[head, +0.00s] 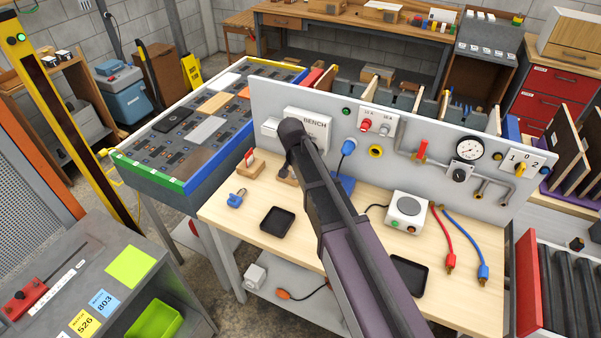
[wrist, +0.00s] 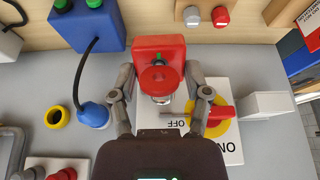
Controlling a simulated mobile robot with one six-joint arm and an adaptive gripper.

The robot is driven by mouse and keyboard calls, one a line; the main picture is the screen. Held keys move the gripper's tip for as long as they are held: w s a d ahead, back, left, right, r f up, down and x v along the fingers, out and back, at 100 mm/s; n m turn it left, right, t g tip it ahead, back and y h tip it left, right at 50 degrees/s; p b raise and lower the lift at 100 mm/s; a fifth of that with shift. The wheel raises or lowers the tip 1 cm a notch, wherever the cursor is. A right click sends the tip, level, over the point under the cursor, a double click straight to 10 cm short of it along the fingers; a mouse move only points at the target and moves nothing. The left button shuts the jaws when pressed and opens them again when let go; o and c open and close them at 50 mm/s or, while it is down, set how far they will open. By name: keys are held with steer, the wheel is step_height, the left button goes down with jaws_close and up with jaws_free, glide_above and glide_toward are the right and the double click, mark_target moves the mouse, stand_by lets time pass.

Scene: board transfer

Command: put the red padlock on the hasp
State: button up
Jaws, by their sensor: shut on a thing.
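The red padlock (wrist: 160,47) is between my gripper's two fingers (wrist: 159,76) in the wrist view. The fingers are shut on its sides, and a bit of silver metal shows at its lower edge. Just right of it on the panel is a yellow round switch (wrist: 219,127) with a red handle, on a white ON/OFF plate (wrist: 232,151). A thin metal piece (wrist: 174,115) beside the switch may be the hasp; I cannot tell whether the padlock touches it. In the head view my arm hides the switch and padlock.
A white box (wrist: 268,105) stands right of the switch, and a blue plug (wrist: 92,115) and yellow ring (wrist: 57,117) are left. A blue box (wrist: 88,25) stands near. On the bench are a blue padlock (head: 235,199) and a black tray (head: 277,221).

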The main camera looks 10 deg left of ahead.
steer(key=shift+w+d+f+m+t+h+b, duration=0.2)
steer(key=shift+d+f+m+t+h+b, duration=0.3)
steer(key=shift+f+t+b, duration=0.5)
steer(key=shift+w+d+t+h+b, duration=0.25)
steer(key=shift+d+t+h+b, duration=0.3)
steer(key=shift+b, duration=0.45)
steer(key=t+b, duration=0.1)
steer(key=m+t+h+b, duration=0.1)
steer(key=shift+w+d+r+h+b, duration=0.15)
steer(key=shift+w+d+h+b, duration=0.1)
steer(key=shift+b, duration=0.15)
steer(key=t+b, duration=0.1)
steer(key=b, duration=0.1)
steer(key=t+h+b, duration=0.1)
steer(key=t+b, duration=0.1)
steer(key=shift+s+r, duration=0.1)
steer(key=shift+r, duration=0.1)
steer(key=shift+s+a+t+h+b, duration=0.2)
steer(key=shift+t+h+b, duration=0.45)
steer(key=shift+b, duration=0.55)
steer(key=t+b, duration=0.1)
steer(key=a+n+t+b, duration=0.1)
steer(key=shift+s+r+y+b, duration=0.1)
steer(key=shift+s+y+b, duration=0.15)
steer(key=shift+s+b, duration=0.15)
steer(key=shift+s+a+r+n+t+y+b, duration=0.1)
steer(key=shift+s+a+n+t+y+b, duration=0.15)
steer(key=shift+a+t+b, duration=0.35)
steer(key=shift+d, duration=0.15)
